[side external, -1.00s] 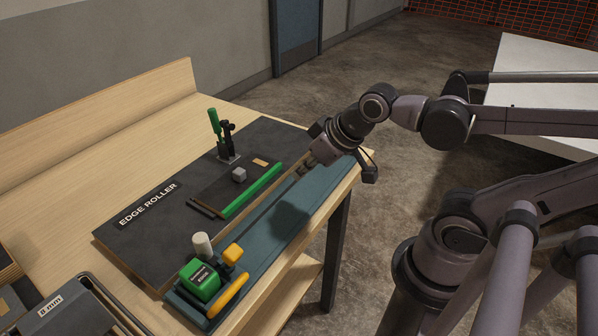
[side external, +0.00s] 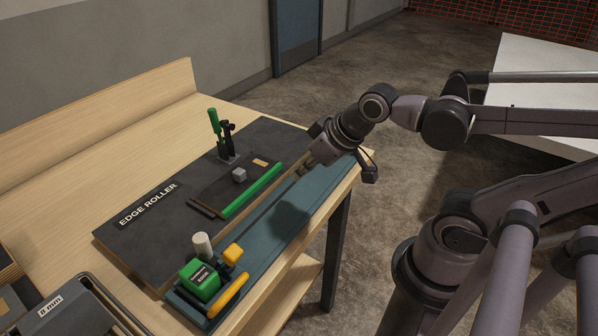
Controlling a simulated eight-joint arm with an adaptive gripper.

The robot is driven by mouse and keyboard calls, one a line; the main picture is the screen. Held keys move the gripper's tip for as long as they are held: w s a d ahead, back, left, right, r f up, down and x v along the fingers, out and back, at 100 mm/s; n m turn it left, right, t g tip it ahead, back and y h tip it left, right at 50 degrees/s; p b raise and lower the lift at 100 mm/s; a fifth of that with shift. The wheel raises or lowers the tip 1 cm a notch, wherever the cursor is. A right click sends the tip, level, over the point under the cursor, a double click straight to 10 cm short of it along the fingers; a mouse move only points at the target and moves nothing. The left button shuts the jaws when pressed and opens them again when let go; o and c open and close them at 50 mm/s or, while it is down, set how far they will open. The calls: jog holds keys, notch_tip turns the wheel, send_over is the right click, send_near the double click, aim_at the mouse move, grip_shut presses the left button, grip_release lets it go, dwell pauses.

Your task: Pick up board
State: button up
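A thin dark rectangular board (side external: 218,189) lies flat on the dark mat marked EDGE ROLLER. A green strip (side external: 252,191) runs along its front edge, and a small grey block (side external: 239,175) sits on it. My gripper (side external: 304,167) is low over the right end of the station, just right of the green strip's far end. Its fingertips are small and dark here. I cannot tell whether they are open or shut, or whether they touch anything.
A green-handled clamp (side external: 215,123) stands behind the board. A blue tray (side external: 290,213) runs along the bench front. At its left end are a green box (side external: 200,281), a yellow handle (side external: 229,295) and a white cylinder (side external: 202,245). Bare bench lies behind the mat.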

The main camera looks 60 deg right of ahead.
jog(key=o, duration=1.8)
jog(key=m+g, duration=0.7)
jog(key=m, duration=1.1)
send_near(239, 171)
jog(key=shift+w+a+f, duration=0.2)
jog(key=shift+w+a, duration=0.1)
jog(key=shift+w, duration=0.05)
notch_tip(239, 171, down, 5)
jog(key=shift+r, duration=0.15)
jog(key=shift+s+d+f, duration=0.1)
jog(key=shift+d+f, duration=0.05)
jog(key=shift+f, duration=1.2)
jog(key=shift+s+d+f, duration=0.1)
jog(key=shift+d+f, duration=0.05)
jog(key=shift+f, duration=1.2)
